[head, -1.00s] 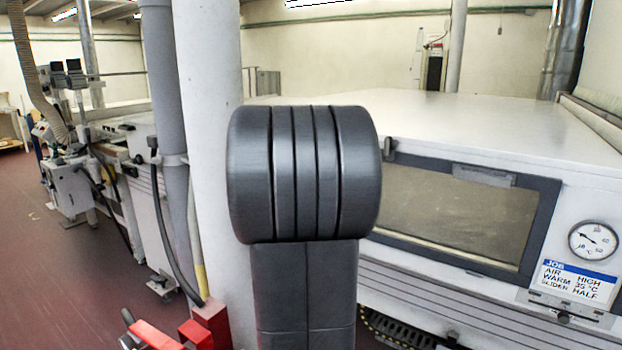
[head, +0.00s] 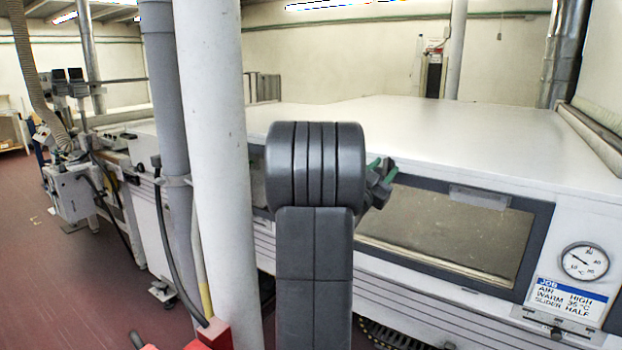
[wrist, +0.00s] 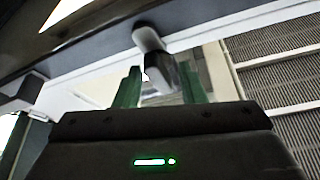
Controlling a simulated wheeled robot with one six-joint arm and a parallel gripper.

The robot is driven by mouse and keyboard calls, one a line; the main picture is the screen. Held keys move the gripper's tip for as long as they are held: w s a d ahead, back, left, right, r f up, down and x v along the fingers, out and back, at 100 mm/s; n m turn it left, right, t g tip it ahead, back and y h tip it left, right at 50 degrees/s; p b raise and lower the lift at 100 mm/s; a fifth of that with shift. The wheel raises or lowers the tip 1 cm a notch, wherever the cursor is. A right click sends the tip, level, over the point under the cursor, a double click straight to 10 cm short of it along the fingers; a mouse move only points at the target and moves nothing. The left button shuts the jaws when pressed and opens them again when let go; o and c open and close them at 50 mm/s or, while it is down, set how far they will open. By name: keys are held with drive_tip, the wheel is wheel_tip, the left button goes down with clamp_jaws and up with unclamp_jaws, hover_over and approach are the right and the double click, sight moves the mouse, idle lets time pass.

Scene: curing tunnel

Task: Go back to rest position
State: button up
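My gripper (head: 380,180) shows in the head view at the upper left of the tunnel's window, partly hidden behind my dark arm. Its two green fingers stand apart in the wrist view (wrist: 160,88). A dark, pale-ended knob or handle (wrist: 158,75) appears in the gap between them. The fingers look clear of it, but I cannot tell its distance. The white curing tunnel (head: 400,120) has a dark-framed window (head: 440,228), which looks closed.
A round gauge (head: 584,262), a job card (head: 568,300) and a slider with a knob (head: 556,331) are at the tunnel's right. A white pillar (head: 215,150) stands close on the left, with a red base (head: 215,335). Open red floor (head: 60,270) lies further left.

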drive_tip(key=shift+w+a+r+m+g+h+p, duration=0.1)
drive_tip(key=shift+m+g+h+p, duration=0.2)
drive_tip(key=shift+m+g+p, duration=0.85)
drive_tip(key=shift+s+d+f+m+g+h+p, duration=0.1)
drive_tip(key=shift+m+g+h+p, duration=0.15)
drive_tip(key=shift+m, duration=1.65)
drive_tip(key=shift+w+a+r+m+g+h+p, duration=0.1)
drive_tip(key=shift+m+g+h+p, duration=0.45)
drive_tip(key=shift+m, duration=1)
